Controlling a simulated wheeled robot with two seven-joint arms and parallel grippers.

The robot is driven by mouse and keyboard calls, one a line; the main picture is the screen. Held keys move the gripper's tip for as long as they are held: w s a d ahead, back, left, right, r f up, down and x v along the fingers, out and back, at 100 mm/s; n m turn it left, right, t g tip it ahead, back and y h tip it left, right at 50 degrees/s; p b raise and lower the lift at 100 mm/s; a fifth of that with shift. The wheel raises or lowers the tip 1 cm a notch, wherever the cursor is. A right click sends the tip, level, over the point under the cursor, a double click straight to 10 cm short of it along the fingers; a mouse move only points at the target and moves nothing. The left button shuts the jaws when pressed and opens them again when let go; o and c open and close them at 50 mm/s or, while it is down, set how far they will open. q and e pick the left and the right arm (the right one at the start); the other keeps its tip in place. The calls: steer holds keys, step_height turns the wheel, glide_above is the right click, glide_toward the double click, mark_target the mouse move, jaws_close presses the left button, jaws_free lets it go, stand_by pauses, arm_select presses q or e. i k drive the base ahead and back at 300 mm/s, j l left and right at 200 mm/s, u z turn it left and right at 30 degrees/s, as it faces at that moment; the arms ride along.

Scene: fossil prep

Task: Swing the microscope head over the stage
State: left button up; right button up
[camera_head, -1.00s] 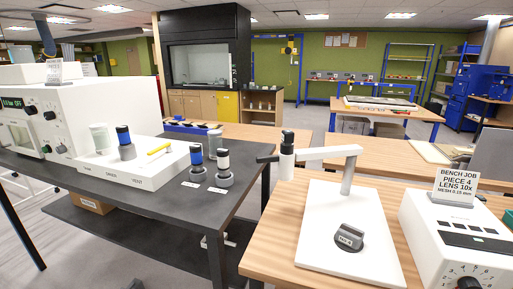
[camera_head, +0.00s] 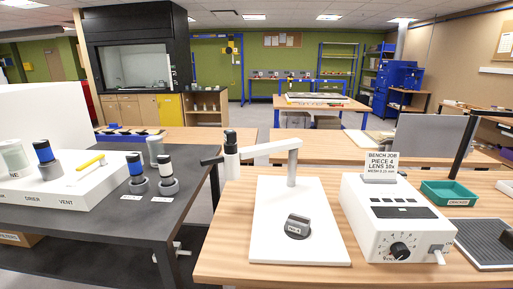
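The microscope head (camera_head: 231,148) is a white and black upright tube at the left end of a pale swing arm (camera_head: 258,150). The head hangs off the board's left side, over the gap between the dark bench and the wooden table. A dark grey piece marked "No 4" (camera_head: 298,226) sits on the front right of the board. Neither of my grippers shows in the head view.
Right of the board stands a white control box (camera_head: 396,222) with a dial and a "BENCH JOB" card (camera_head: 379,164). Further right are a green tray (camera_head: 448,193) and a dark ribbed mat (camera_head: 482,243). The dark bench (camera_head: 165,219) at left holds several blue- and black-capped bottles in grey holders.

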mark_target(232, 155)
steer(key=i+l, duration=0.15)
steer(key=l, duration=0.2)
steer(key=i+l+z, duration=0.1)
steer(key=l, duration=0.25)
steer(key=i+l, duration=0.2)
steer(key=l, duration=0.15)
steer(key=z, duration=0.05)
